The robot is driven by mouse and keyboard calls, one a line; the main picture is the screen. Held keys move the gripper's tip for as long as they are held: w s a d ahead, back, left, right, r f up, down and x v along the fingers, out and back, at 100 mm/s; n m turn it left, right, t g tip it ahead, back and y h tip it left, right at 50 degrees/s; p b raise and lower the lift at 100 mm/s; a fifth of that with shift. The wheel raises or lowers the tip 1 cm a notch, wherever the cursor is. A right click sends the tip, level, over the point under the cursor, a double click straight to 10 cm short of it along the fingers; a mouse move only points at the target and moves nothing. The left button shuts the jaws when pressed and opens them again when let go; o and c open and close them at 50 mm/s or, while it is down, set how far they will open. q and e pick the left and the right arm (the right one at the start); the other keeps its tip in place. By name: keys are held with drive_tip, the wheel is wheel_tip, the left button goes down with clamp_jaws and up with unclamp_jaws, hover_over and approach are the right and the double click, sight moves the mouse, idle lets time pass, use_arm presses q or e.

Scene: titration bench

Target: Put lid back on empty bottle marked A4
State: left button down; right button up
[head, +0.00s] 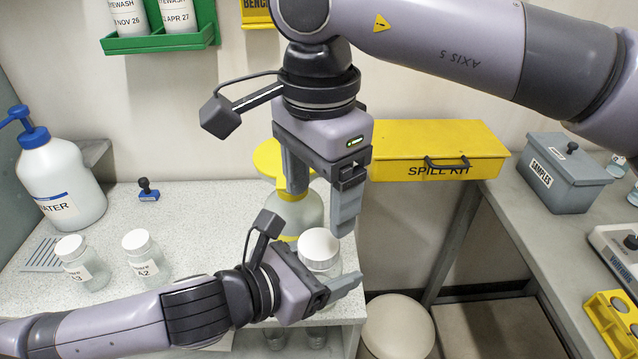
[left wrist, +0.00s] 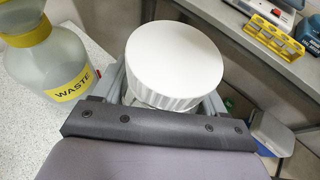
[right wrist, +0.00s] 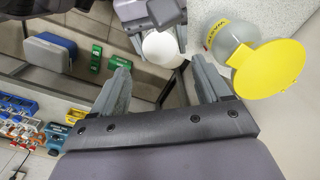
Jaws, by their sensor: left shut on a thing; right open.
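A clear bottle (head: 333,268) with a round white ribbed lid (head: 319,246) on its top is at the bench's right edge. My left gripper (head: 338,288) is shut on this bottle, below the lid. The lid fills the middle of the left wrist view (left wrist: 173,62) and hides the bottle there. The bottle's label is not visible, so I cannot read its mark. My right gripper (head: 321,208) is open and empty, above the lid, pointing down. In the right wrist view the lid (right wrist: 161,48) lies beyond the open fingers, apart from them.
A waste bottle (head: 308,212) with a yellow funnel stands close behind the held bottle. Capped bottles A3 (head: 80,263) and A2 (head: 146,256) stand on the left bench, near a water bottle (head: 62,180). A yellow spill kit (head: 440,140) is on the wall. A gap separates the benches.

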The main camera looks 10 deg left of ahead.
sight(319, 243)
drive_tip(key=shift+r+n, duration=0.35)
drive_tip(key=shift+n, duration=0.75)
drive_tip(key=shift+f, duration=0.15)
drive_tip(key=shift+f, duration=3.9)
drive_tip(key=c, duration=1.1)
drive_tip(key=shift+o, duration=0.2)
drive_tip(key=shift+m, duration=1.7)
